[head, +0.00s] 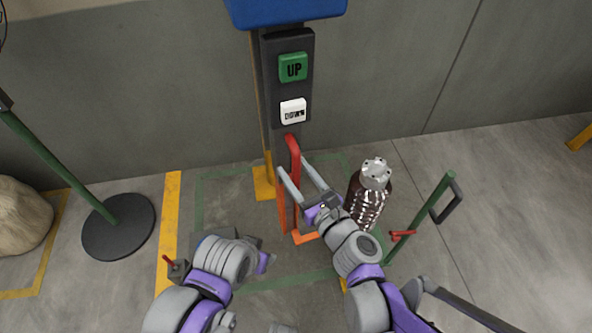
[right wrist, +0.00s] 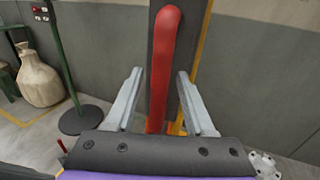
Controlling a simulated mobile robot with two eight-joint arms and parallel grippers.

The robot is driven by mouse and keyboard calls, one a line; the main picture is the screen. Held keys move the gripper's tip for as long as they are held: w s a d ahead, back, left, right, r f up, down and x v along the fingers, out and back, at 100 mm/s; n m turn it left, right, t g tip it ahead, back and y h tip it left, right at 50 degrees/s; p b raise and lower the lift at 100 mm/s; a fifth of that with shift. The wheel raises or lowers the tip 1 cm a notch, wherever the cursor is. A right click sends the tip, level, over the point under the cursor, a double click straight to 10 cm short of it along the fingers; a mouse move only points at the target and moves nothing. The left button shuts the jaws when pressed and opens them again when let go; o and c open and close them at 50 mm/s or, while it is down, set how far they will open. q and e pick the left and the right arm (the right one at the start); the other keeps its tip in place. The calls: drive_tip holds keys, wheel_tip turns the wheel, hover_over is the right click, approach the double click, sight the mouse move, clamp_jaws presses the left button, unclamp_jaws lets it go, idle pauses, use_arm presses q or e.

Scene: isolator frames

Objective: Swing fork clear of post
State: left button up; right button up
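A dark post (head: 285,75) stands against the wall with a green UP button (head: 293,68) and a white DOWN button (head: 293,112). A curved red bar (head: 294,150) is at its lower front, above orange parts (head: 306,237) near the floor; I cannot tell which piece is the fork. My right gripper (head: 292,166) is open with its fingers on either side of the red bar. In the right wrist view the bar (right wrist: 163,60) stands upright between the spread fingers (right wrist: 160,74), with gaps at both sides. My left gripper (head: 228,243) is low left of the post, its fingers mostly hidden.
A brown and silver ribbed insulator-like piece (head: 370,195) stands right of my right gripper. A green stand with a black handle (head: 421,215) is further right. A green pole on a black round base (head: 118,228) and a beige sack-like vessel (head: 20,215) are at left.

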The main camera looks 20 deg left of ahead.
drive_tip(key=shift+d, duration=0.1)
drive_tip(key=v, duration=1)
drive_tip(key=shift+s+d, duration=0.25)
drive_tip(key=shift+p, duration=0.3)
drive_tip(key=s+d+f+n+g+h+p, duration=0.1)
drive_tip(key=s+d+n+g+h+p, duration=0.2)
drive_tip(key=d+n, duration=0.9)
drive_tip(key=s+d+f+n+g+h+p, duration=0.2)
drive_tip(key=s+d+n+g+h+p, duration=0.1)
drive_tip(key=d+n+h, duration=0.7)
drive_tip(key=s+d+n+p, duration=0.1)
drive_tip(key=d+n, duration=0.1)
drive_tip(key=n, duration=0.2)
drive_tip(key=shift+f+h, duration=0.2)
drive_tip(key=shift+h, duration=0.1)
